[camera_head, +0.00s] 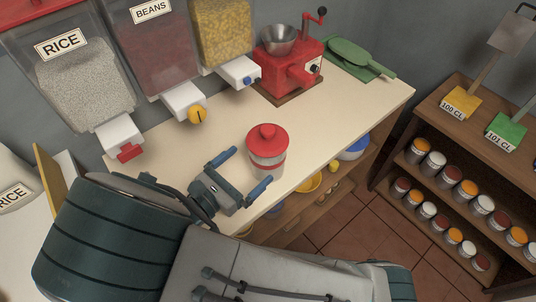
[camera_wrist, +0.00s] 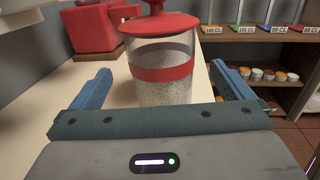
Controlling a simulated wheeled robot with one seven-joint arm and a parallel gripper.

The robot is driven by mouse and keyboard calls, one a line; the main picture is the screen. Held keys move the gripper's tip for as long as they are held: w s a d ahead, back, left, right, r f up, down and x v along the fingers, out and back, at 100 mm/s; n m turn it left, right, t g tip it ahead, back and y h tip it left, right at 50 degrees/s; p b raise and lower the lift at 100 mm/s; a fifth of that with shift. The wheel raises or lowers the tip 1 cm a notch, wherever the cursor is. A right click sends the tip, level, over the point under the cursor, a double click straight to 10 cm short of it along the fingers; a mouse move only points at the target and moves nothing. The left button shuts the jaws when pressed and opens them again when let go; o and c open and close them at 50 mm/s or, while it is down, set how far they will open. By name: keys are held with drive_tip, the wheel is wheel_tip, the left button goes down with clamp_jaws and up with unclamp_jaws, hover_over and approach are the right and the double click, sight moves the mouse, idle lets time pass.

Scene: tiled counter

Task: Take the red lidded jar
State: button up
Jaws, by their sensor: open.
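The red lidded jar (camera_head: 267,152) stands upright on the counter near its front edge. It is clear, with a red lid and knob, a red band and pale grainy contents. My gripper (camera_head: 242,170) is open, its two blue-padded fingers pointing towards the jar from the left. In the wrist view the jar (camera_wrist: 162,65) rises between the open fingers of my gripper (camera_wrist: 160,88), a little ahead of the palm. The jar's base is hidden there behind the gripper body. I cannot tell whether either finger touches the jar.
Dispensers of rice (camera_head: 85,85), beans (camera_head: 155,45) and yellow grains (camera_head: 222,32) hang along the wall. A red grinder (camera_head: 287,68) and a green scoop (camera_head: 350,55) stand farther back. Shelves with several small jars (camera_head: 455,170) are at the right. The counter right of the jar is clear.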

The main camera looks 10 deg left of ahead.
sight(254, 170)
wheel_tip(254, 170, down, 4)
drive_tip(key=shift+r, duration=0.1)
drive_tip(key=x, duration=0.7)
drive_tip(key=shift+w+d+r, duration=0.1)
drive_tip(key=shift+w+d, duration=0.1)
drive_tip(key=shift+w, duration=0.05)
drive_tip(key=c, duration=1.5)
